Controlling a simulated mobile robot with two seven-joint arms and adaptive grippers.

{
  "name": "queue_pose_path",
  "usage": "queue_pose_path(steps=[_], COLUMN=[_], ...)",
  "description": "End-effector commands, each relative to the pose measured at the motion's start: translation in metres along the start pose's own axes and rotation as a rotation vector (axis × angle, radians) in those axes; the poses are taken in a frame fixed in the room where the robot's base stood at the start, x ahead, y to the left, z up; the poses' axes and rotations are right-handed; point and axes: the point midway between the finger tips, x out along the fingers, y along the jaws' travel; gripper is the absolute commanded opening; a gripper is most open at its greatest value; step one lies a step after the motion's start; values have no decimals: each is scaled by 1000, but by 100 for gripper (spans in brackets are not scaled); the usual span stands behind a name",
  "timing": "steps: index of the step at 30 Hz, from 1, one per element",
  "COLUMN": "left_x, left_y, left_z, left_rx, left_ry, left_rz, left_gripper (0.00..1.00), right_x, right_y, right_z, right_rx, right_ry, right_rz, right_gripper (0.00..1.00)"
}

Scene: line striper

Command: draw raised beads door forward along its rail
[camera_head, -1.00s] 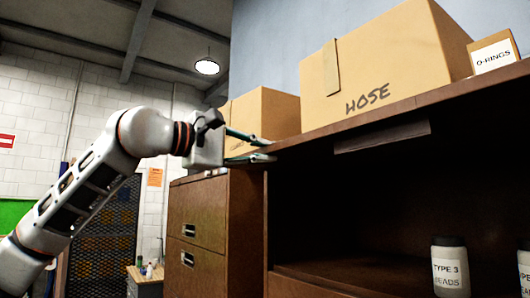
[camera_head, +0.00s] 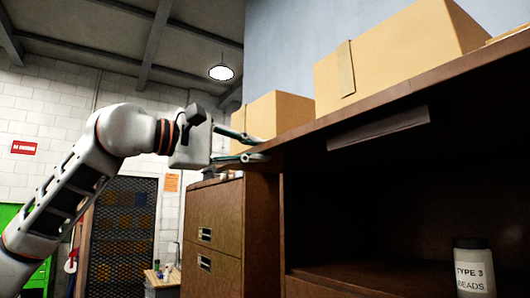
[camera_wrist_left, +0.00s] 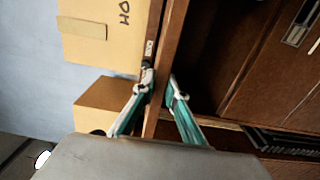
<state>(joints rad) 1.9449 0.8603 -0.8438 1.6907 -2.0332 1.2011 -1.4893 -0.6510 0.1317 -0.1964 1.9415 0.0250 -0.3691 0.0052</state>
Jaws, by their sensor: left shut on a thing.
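The raised door (camera_head: 455,88) is a brown board lying about level over the dark open cabinet bay, with a dark strip (camera_head: 380,130) on its underside. My left gripper (camera_head: 265,148) is shut on its left edge, one green finger above and one below. In the left wrist view the fingers (camera_wrist_left: 159,84) straddle the brown board's edge. A jar labelled TYPE 3 BEADS (camera_head: 474,268) stands in the bay below. The door's far end and its rail are hidden. My right gripper does not show.
Cardboard boxes (camera_head: 400,50) (camera_head: 275,115) stand above the board. A brown drawer cabinet (camera_head: 213,235) stands beside the bay, below my left gripper. A mesh panel (camera_head: 122,235) and a small bench (camera_head: 162,280) are farther back at left.

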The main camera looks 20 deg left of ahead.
Motion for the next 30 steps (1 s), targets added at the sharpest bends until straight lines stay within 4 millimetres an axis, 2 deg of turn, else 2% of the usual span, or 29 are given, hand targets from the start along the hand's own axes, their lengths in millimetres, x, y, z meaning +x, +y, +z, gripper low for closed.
queue_pose_path(steps=[6,18,30], left_x=[-12,-15,-40], left_y=[2,2,2], left_z=[0,-1,0], left_rx=[0,1,1], left_ry=[2,2,1], left_rz=[4,4,4], left_gripper=[0,0,0], right_x=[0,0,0], right_y=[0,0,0], right_z=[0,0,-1], right_rx=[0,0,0], right_ry=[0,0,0], right_rz=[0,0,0], right_gripper=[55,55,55])
